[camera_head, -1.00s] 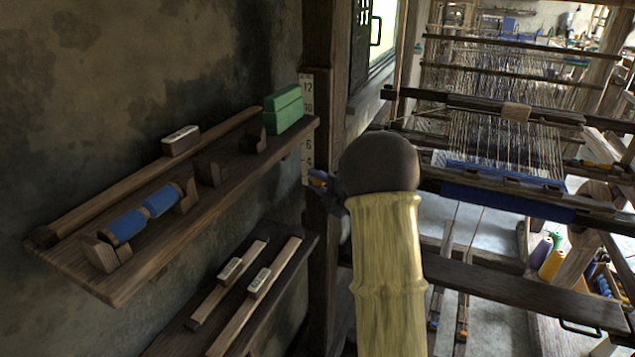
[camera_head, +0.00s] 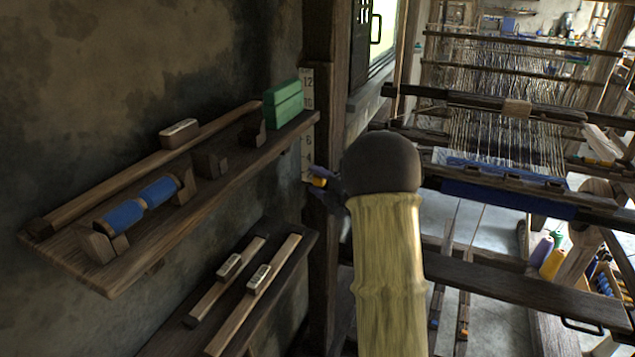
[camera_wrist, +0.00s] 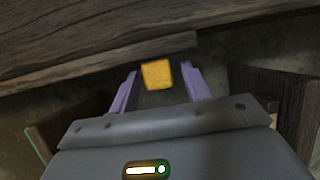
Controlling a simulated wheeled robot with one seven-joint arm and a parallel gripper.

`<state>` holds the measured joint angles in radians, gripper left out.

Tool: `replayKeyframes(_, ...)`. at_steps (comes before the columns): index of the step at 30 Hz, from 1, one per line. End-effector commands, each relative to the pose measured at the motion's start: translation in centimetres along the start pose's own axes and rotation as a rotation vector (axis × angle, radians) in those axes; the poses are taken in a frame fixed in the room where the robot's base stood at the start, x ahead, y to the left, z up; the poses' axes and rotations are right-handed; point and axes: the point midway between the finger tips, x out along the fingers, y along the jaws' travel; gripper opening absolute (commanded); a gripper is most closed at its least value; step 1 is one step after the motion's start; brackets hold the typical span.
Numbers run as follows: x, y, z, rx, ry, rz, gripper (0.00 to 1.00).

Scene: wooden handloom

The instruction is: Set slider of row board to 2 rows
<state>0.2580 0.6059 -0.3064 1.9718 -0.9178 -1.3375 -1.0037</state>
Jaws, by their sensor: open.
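The row board is a white numbered strip (camera_head: 307,150) on the dark post beside the shelf; 12 and 10 show near its top, and its lower end is hidden. The slider is a small yellow-orange block (camera_head: 319,182) low on the strip, below the shelf. My gripper (camera_head: 325,178) is at the slider, partly hidden behind my arm. In the wrist view the slider (camera_wrist: 156,75) shows between the tips of my two purple fingers (camera_wrist: 160,72). The fingers are open, with a visible gap on each side of the block. I cannot read the number at the slider.
A lower shelf (camera_head: 185,335) carries two wooden bars with sliders. The loom (camera_head: 505,185) stands to the right.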

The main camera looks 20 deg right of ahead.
Motion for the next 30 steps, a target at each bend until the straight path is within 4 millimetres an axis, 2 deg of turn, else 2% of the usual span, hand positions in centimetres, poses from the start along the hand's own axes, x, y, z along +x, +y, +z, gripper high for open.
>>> replayKeyframes(5, -2.0, -0.1, 0.1, -0.001, -0.002, 0.001, 0.47)
replayKeyframes(24, -14.5, -0.1, 0.0, 0.000, -0.003, 0.000, 0.47)
replayKeyframes(30, -16.8, -0.1, 0.0, 0.000, 0.000, 0.000, 0.47)
